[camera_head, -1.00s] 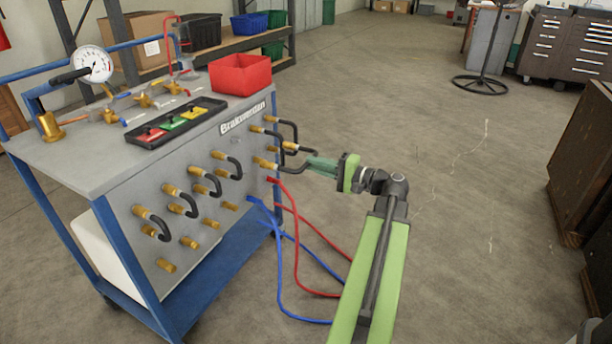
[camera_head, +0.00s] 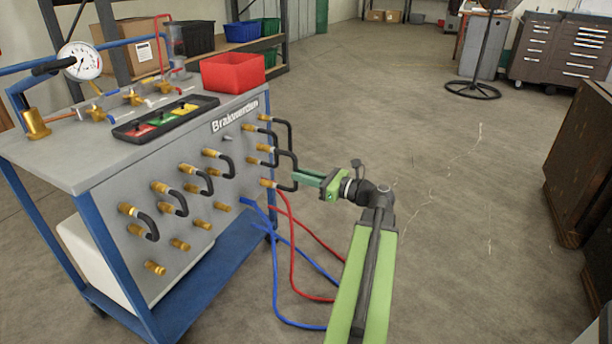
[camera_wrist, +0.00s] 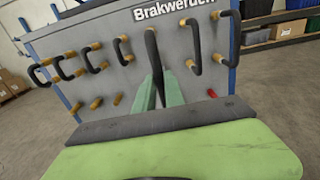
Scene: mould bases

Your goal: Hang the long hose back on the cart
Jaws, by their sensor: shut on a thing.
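The cart (camera_head: 80,166) stands at the left, with brass fittings and black hoses on its grey front panel. My gripper (camera_head: 297,175) is at the panel's right part, its green fingers pointing at the panel. In the wrist view, the fingertips (camera_wrist: 158,84) are closed around a black hose, the long hose (camera_wrist: 152,45), which rises upright from between them close before the panel.
A red bin (camera_head: 232,74) and a black tray (camera_head: 166,120) sit on the cart top. Red (camera_head: 292,250) and blue (camera_head: 276,290) hoses hang to the floor below my arm. The floor to the right is clear up to a dark brown cabinet (camera_head: 582,160).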

